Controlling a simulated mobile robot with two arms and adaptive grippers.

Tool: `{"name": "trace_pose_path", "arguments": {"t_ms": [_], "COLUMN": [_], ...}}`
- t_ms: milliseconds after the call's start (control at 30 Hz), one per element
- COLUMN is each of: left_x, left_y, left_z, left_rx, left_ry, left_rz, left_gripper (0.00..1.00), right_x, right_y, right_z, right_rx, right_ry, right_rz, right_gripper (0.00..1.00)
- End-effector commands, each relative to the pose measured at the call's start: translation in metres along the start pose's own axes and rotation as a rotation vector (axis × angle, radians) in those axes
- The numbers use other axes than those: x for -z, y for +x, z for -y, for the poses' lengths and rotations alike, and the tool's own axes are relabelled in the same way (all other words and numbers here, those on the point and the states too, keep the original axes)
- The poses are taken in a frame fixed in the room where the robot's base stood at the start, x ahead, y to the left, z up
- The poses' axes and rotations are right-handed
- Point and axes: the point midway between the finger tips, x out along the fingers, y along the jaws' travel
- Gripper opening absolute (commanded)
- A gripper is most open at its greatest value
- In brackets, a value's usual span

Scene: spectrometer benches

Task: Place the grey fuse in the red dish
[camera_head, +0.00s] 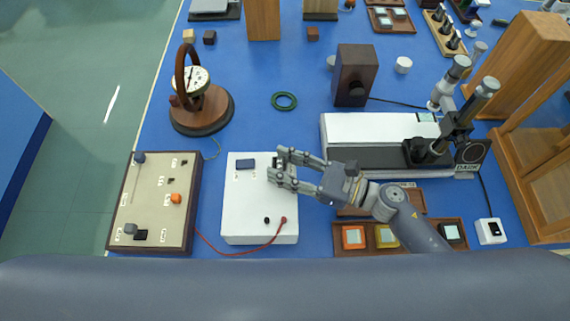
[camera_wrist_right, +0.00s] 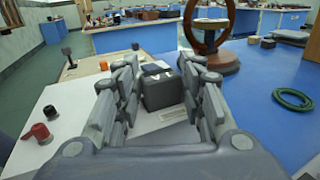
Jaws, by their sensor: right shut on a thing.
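My right gripper (camera_head: 279,168) is over the upper right part of a white box (camera_head: 250,205). Its fingers are shut on a dark grey block that looks like the grey fuse (camera_head: 278,161). In the right wrist view the fuse (camera_wrist_right: 160,92) sits between the fingers of the gripper (camera_wrist_right: 165,98), with pale marks on its top. I cannot tell whether it still touches the box. An orange-red square dish (camera_head: 345,237), likely the red dish, stands in a brown tray below and right of the gripper. My left gripper is not in view.
A yellow dish (camera_head: 386,237) is beside the red one. A beige switch panel (camera_head: 150,190) stands left of the white box. A red lead (camera_head: 240,250) crosses the front. A white instrument (camera_head: 365,128) lies right, and a wood-based dial (camera_head: 202,110) upper left.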

Motion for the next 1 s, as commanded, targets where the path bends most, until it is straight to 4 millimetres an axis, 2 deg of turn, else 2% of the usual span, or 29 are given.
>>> {"name": "trace_pose_path", "arguments": {"t_ms": [433,467,533,867,1000], "left_x": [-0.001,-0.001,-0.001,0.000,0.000], "left_y": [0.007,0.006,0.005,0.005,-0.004], "left_z": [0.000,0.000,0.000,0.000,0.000], "left_rx": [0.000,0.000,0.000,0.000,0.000], "left_ry": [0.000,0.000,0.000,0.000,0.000], "left_rz": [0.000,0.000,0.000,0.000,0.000], "left_gripper": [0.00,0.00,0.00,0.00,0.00], "right_x": [0.006,0.005,0.004,0.004,0.001], "right_y": [0.000,0.000,0.000,0.000,0.000], "right_z": [0.000,0.000,0.000,0.000,0.000], "right_rx": [0.000,0.000,0.000,0.000,0.000], "right_ry": [-0.001,-0.001,0.000,0.000,0.002], "right_rz": [0.000,0.000,0.000,0.000,0.000], "right_gripper": [0.15,0.41,0.57,0.57,0.57]}}
